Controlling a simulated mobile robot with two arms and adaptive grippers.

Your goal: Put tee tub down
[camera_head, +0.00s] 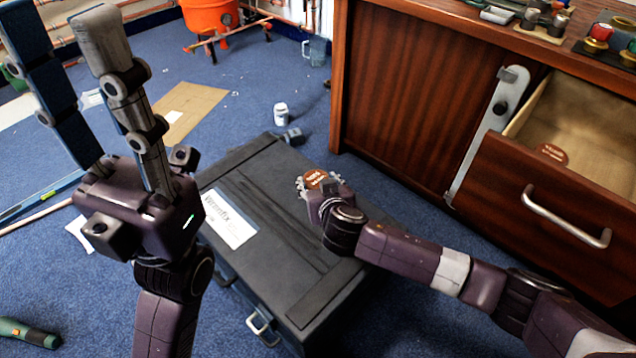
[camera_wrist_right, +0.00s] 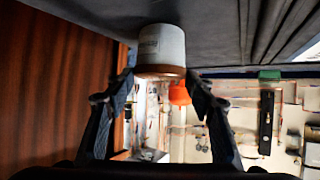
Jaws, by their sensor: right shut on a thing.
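The tee tub (camera_wrist_right: 161,46) is a pale cylinder with a brown lid and shows between the fingers in the right wrist view. In the head view its round brown lid (camera_head: 316,180) shows over the black toolbox (camera_head: 262,212). My right gripper (camera_head: 318,188) is shut on the tub, low over the toolbox lid. The tub's far end is at or very near the dark lid surface; I cannot tell whether it touches. My left gripper (camera_head: 58,24) is open and empty, fingers pointing up, at the left of the head view.
A white bottle (camera_head: 281,113) stands on the blue carpet behind the toolbox. The toolbox lid has free room around the tub.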

